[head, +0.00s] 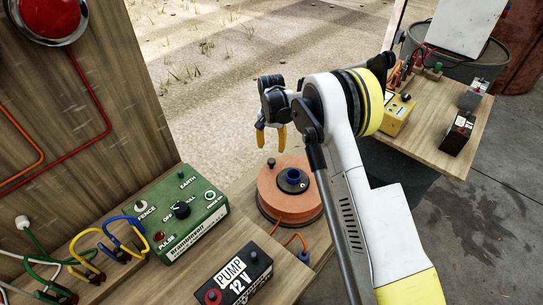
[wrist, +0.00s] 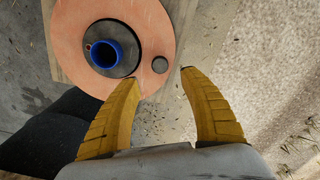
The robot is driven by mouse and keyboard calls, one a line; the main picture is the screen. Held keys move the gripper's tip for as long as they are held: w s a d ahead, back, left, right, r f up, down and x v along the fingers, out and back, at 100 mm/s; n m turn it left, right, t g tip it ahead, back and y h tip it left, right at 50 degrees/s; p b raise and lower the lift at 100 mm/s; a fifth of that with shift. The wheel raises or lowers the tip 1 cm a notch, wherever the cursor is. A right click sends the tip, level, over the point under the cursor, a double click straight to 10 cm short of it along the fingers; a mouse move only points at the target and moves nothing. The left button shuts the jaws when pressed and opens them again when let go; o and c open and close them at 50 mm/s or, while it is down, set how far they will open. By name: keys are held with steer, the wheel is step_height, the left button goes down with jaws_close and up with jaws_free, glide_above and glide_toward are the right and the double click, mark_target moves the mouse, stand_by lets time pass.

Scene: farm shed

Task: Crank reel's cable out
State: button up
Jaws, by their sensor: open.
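The orange cable reel (head: 272,197) sits on the wooden bench with a dark hub and blue centre socket (head: 293,175). A small dark crank knob (head: 270,162) stands near its rim. In the wrist view the orange reel disc (wrist: 150,25) shows from above, with its blue socket (wrist: 106,53) and the round knob (wrist: 160,65). My gripper (head: 270,138) is open and empty, pointing down above the knob. In the wrist view the knob lies just beyond the gap between the yellow fingertips (wrist: 159,75). An orange cable (head: 294,238) runs from the reel towards a blue plug (head: 304,256).
A green fence box (head: 180,215) with cables stands left of the reel. A black 12 V pump battery (head: 233,277) is in front. A wooden panel with a red lamp (head: 48,15) rises at left. Another bench (head: 435,140) with a yellow device (head: 397,115) stands at right.

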mark_target(271, 161)
step_height(271, 161, down, 9)
steer(key=b, duration=0.3)
jaws_close()
